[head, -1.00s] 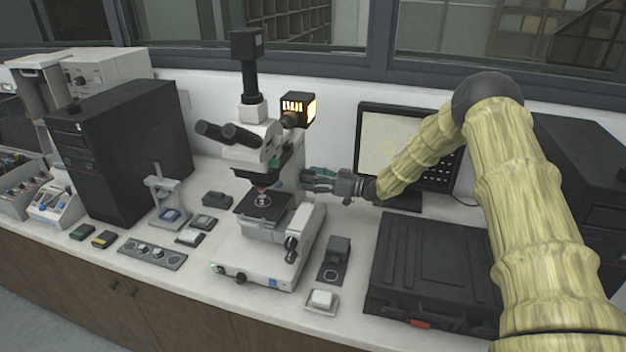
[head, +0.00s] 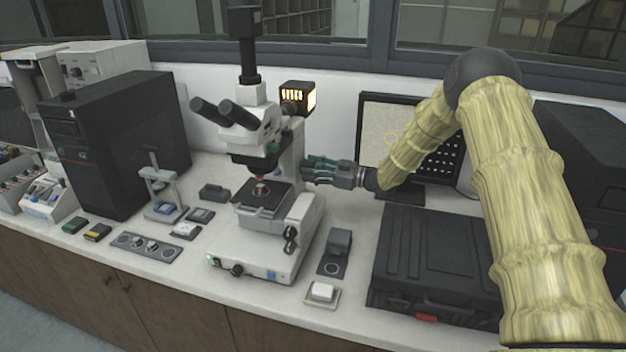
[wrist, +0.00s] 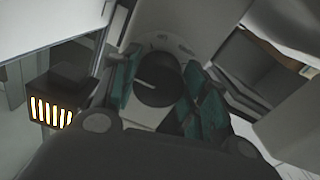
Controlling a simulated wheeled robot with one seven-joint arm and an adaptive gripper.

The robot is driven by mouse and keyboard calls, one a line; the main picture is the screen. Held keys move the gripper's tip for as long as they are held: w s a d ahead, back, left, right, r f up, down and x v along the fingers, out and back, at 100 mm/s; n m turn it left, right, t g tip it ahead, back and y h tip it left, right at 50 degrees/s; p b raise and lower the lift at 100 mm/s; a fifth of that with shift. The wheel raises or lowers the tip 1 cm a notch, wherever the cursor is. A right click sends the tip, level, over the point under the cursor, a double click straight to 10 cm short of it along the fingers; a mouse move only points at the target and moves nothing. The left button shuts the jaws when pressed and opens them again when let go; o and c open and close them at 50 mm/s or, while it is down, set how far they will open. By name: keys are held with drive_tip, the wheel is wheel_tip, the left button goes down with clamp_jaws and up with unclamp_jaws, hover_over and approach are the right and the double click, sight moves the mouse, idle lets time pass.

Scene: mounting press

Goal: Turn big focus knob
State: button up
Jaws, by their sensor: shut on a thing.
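The microscope (head: 262,248) stands on the bench with a pale body, black eyepieces and a dark stage (head: 262,201). My gripper (head: 318,168) reaches in from the right to the side of its stand. In the wrist view, the big focus knob (wrist: 157,82) is a round black disc with a pale line, set on the light microscope body. The teal-padded fingers of my gripper (wrist: 160,92) are shut on it, one on the left and others on the right. In the head view, my gripper and the stand hide the knob.
A lit lamp housing (head: 298,98) sits behind the microscope, above my gripper; it also shows in the wrist view (wrist: 50,112). A monitor (head: 400,140) stands behind my forearm. A black case (head: 430,262) and a small dark block (head: 340,243) lie to the right.

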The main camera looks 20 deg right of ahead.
drive_tip(key=n+b, duration=0.4)
drive_tip(key=b, duration=0.1)
drive_tip(key=shift+f+n, duration=0.2)
drive_tip(key=shift+n, duration=0.1)
drive_tip(key=n+b, duration=0.2)
drive_tip(key=b, duration=0.1)
drive_tip(key=shift+w+r+n+b, duration=0.1)
drive_tip(key=shift+r+n+b, duration=0.1)
drive_tip(key=shift+n+b, duration=0.15)
drive_tip(key=shift+r+n, duration=0.1)
drive_tip(key=shift+n, duration=0.15)
drive_tip(key=o, duration=1)
drive_tip(key=v, duration=1.2)
idle(0.4)
